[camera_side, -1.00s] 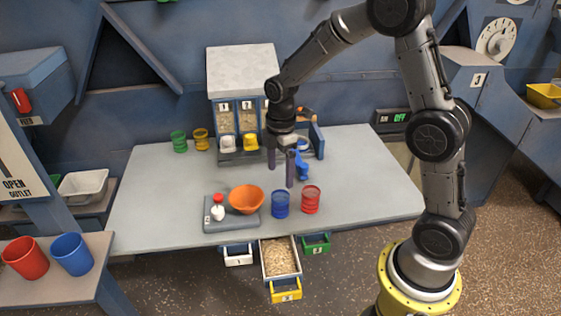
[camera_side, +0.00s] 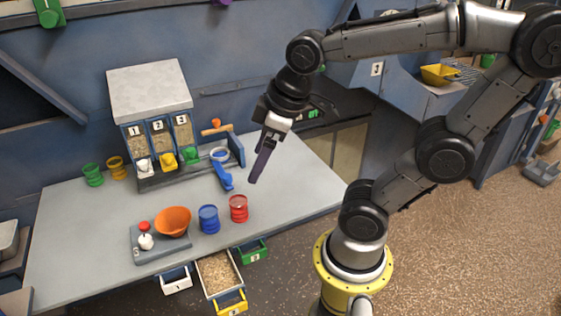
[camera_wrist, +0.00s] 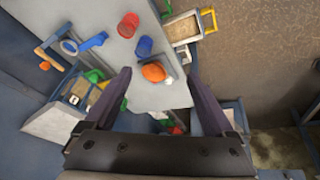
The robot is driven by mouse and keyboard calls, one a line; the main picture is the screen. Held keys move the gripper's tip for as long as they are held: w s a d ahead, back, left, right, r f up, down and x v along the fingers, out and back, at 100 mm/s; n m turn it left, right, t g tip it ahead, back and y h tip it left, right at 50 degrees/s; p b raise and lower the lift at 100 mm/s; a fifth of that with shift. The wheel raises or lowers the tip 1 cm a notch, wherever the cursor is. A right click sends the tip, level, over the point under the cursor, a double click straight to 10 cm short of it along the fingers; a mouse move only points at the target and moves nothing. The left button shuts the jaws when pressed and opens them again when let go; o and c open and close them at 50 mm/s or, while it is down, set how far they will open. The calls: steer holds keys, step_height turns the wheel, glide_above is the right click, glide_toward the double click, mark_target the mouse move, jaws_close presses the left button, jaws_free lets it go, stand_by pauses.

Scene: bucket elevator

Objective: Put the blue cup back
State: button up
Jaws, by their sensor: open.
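The blue cup (camera_side: 208,219) stands upright near the front of the grey table, between the orange bowl (camera_side: 173,221) and the red cup (camera_side: 238,208). In the wrist view the blue cup (camera_wrist: 145,46) shows beyond my fingertips, with the red cup (camera_wrist: 128,25) beside it. My gripper (camera_side: 254,178) is raised over the right part of the table, behind and to the right of both cups. Its fingers (camera_wrist: 156,78) are spread with nothing between them. In the side view one finger largely hides the other.
Green (camera_side: 92,174) and yellow (camera_side: 117,168) cups stand back left. Open drawers (camera_side: 219,275) jut from the front.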

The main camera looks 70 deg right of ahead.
steer(key=s+m, duration=0.2)
steer(key=s, duration=0.1)
steer(key=s+t, duration=0.1)
steer(key=shift+s+a+f+m, duration=0.1)
steer(key=shift+s+a+m, duration=0.15)
steer(key=shift+m, duration=0.15)
stand_by(0.9)
